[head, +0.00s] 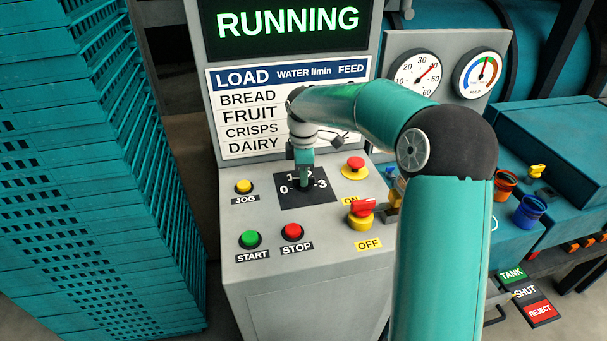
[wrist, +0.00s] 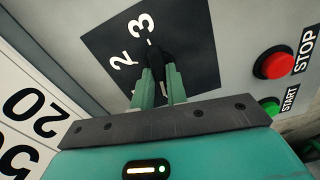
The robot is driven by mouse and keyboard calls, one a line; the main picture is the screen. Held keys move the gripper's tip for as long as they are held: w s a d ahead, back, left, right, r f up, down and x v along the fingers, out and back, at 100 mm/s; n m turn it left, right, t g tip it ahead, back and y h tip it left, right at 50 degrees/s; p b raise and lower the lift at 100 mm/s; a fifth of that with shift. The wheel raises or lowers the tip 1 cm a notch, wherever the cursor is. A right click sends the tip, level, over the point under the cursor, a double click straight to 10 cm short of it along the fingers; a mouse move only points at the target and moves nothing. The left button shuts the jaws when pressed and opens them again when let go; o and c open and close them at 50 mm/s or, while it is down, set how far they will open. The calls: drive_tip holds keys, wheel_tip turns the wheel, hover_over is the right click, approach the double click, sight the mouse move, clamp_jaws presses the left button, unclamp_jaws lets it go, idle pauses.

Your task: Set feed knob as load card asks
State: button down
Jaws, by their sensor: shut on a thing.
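The black feed knob (wrist: 158,53) sits on a dark dial plate (head: 291,200) with white numbers 0 to 3. My gripper (head: 304,176) points down at it from above, and in the wrist view its green fingers (wrist: 161,72) are shut around the knob. The knob's dark body shows near the 3 mark, but its exact pointer direction is hard to tell. The load card (head: 232,147) stands behind, with columns LOAD, WATER l/min and FEED, and rows BREAD, FRUIT, CRISPS and DAIRY. My arm hides most of its values. The wrist view shows part of it, with an upside-down 20.
A screen (head: 287,22) reads RUNNING. Teal crates (head: 80,180) stack at left.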

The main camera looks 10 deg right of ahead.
drive_tip(key=m, duration=1)
drive_tip(key=shift+m, duration=0.4)
drive_tip(key=m, duration=1)
drive_tip(key=shift+m, duration=0.3)
drive_tip(key=c, duration=1.4)
unclamp_jaws()
